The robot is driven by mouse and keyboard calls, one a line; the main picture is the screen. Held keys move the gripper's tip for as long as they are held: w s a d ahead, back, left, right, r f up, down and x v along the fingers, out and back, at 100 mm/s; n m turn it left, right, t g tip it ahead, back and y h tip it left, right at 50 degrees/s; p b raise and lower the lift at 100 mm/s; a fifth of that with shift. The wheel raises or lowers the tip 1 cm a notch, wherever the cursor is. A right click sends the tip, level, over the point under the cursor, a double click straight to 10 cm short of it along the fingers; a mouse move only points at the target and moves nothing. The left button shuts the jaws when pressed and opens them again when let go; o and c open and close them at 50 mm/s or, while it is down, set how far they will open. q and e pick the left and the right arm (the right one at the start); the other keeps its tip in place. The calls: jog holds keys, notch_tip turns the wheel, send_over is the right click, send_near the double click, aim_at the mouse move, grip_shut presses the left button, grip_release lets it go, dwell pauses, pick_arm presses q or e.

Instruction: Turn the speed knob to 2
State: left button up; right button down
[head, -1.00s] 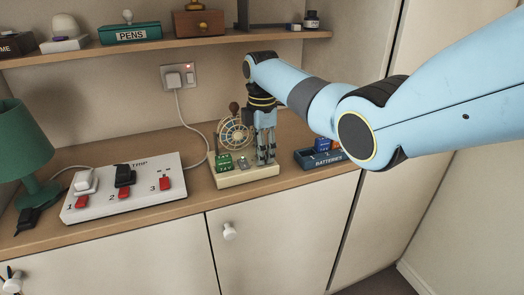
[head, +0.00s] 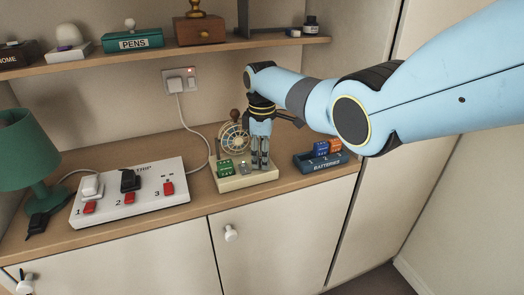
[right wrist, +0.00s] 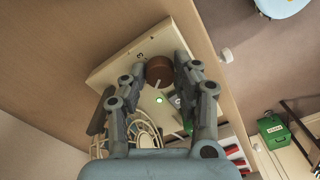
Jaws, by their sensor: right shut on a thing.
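The speed knob (right wrist: 158,69) is brown and round, with a pale pointer line on its edge, in the right wrist view. It sits on a cream board (right wrist: 112,66) with dark numerals beside it, one of which looks like a 3. My right gripper (right wrist: 160,75) has its two fingers on either side of the knob and is shut on it. In the head view the right gripper (head: 260,165) points down onto the right part of the cream board (head: 240,182) and hides the knob. My left gripper is not in view.
A wire-spoked wheel (head: 235,138) and a green block (head: 226,168) are on the same board. A lit green lamp (right wrist: 160,100) shows near the knob. A white switched power strip (head: 135,205) lies left, and a batteries tray (head: 320,162) lies right.

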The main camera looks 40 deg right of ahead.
jog(key=m+p, duration=0.1)
jog(key=m, duration=0.4)
jog(key=shift+r+m+p, duration=0.1)
jog(key=shift+m+p, duration=0.25)
jog(key=shift+m, duration=0.05)
jog(key=m+p, duration=0.1)
jog(key=m, duration=0.4)
jog(key=shift+m, duration=0.6)
jog(key=c, duration=1)
grip_release()
jog(key=shift+r, duration=3.95)
